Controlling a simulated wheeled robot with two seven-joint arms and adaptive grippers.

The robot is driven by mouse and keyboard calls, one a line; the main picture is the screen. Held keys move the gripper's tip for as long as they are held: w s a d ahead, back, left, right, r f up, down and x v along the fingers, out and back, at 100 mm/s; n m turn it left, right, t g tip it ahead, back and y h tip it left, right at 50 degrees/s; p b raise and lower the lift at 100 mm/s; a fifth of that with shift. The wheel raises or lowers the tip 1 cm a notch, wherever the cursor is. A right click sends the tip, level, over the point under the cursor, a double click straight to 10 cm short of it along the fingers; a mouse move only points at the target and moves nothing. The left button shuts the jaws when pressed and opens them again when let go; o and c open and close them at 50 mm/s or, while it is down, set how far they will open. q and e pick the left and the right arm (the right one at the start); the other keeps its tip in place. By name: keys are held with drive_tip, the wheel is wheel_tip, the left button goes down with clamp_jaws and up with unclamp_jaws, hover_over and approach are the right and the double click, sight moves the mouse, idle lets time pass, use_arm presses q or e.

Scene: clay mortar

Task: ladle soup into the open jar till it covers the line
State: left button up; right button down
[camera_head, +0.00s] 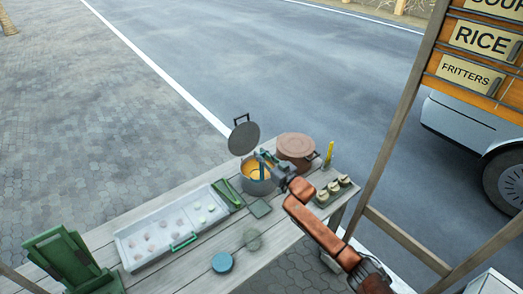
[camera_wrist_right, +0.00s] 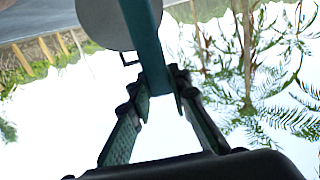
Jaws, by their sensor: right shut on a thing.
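A grey pot (camera_head: 262,187) with orange soup (camera_head: 254,172) stands near the far end of the table, its dark lid (camera_head: 243,138) raised beside the rim. My right gripper (camera_head: 270,160) is above the pot, shut on a teal ladle handle (camera_head: 262,168). The handle also runs between the two fingers in the right wrist view (camera_wrist_right: 147,40). The ladle's bowl is hidden, apparently inside the pot. A faint see-through round shape (camera_head: 252,239) at the front of the table may be the open jar; its line cannot be made out. My left gripper is not in view.
A white tray (camera_head: 128,239) with several round pieces lies on the table (camera_head: 190,276). A blue disc (camera_head: 222,262), a dark green square (camera_head: 260,208), a brown round lidded vessel (camera_head: 295,146), small jars (camera_head: 333,188) and a green rack (camera_head: 66,258) stand around.

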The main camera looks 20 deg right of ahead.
drive_tip(key=shift+s+a+f+p, duration=0.7)
drive_tip(key=shift+s+a, duration=0.9)
drive_tip(key=shift+s, duration=4.75)
drive_tip(key=shift+s+a+f+p, duration=0.25)
drive_tip(key=shift+s+a+p, duration=1.05)
drive_tip(key=shift+s, duration=5.05)
wheel_tip(320, 180, down, 5)
drive_tip(key=b, duration=0.6)
drive_tip(key=w+a+r+n+g+h+p, duration=0.1)
drive_tip(key=w+a+n+g+h+p, duration=0.35)
drive_tip(key=a+p, duration=1)
drive_tip(key=w+a+f+n+g+h+p, duration=0.3)
drive_tip(key=a+f+n+h, duration=0.1)
drive_tip(key=f, duration=0.3)
drive_tip(key=shift+a, duration=0.25)
